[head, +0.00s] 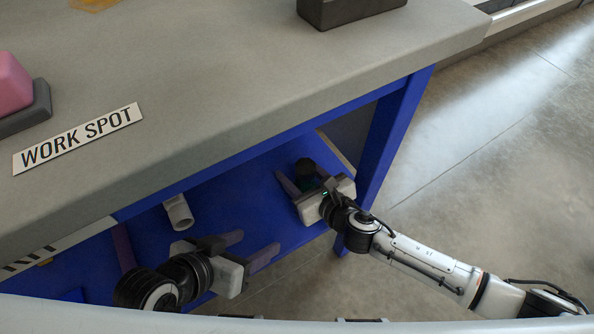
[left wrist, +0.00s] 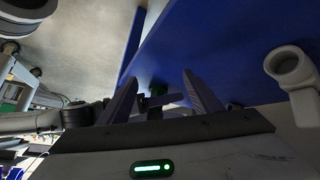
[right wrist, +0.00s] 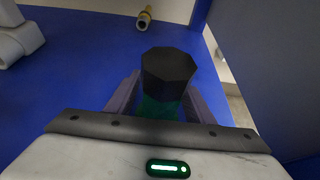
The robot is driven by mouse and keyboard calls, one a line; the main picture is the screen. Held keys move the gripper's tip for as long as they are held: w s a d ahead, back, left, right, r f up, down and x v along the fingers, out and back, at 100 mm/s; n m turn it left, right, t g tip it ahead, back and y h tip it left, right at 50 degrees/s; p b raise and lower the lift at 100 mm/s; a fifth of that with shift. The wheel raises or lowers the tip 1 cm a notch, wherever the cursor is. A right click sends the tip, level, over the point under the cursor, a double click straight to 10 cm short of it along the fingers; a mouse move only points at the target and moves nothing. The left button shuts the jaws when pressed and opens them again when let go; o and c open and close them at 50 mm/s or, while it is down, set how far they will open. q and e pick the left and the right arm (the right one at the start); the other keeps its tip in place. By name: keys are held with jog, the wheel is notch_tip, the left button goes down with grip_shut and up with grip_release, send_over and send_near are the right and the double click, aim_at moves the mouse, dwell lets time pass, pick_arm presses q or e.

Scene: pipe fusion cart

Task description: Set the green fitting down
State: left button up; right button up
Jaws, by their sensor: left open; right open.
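The green fitting (right wrist: 160,108), with a black faceted top (right wrist: 168,68), stands on the blue lower shelf (head: 235,205) near its right end. In the head view mostly its dark top (head: 305,168) shows. My right gripper (right wrist: 155,90) is open, with one finger on each side of the fitting; in the head view the gripper (head: 302,172) reaches in under the worktop. I cannot tell whether the fingers touch the fitting. My left gripper (head: 253,247) is open and empty at the shelf's front, left of the right gripper.
A white pipe piece (head: 178,212) lies on the shelf to the left; it also shows in the left wrist view (left wrist: 290,70). A yellowish fitting (right wrist: 143,20) lies farther off. The grey worktop (head: 230,70) overhangs the shelf, and a blue leg (head: 395,130) stands at right.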

pick_arm(q)
jog(key=shift+r, duration=0.2)
pick_arm(e)
jog(key=shift+s+d+r, duration=0.1)
jog(key=shift+s+r, duration=0.1)
jog(key=shift+r, duration=0.1)
pick_arm(q)
jog(key=p, duration=0.1)
jog(key=a+p, duration=0.1)
jog(key=a+r+n+t+y+p, duration=0.1)
jog(key=p, duration=0.1)
jog(key=shift+s+a, duration=0.15)
jog(key=shift+s, duration=0.2)
pick_arm(e)
jog(key=v, duration=1.1)
jog(key=shift+s+d, duration=0.15)
jog(key=shift+s, duration=0.05)
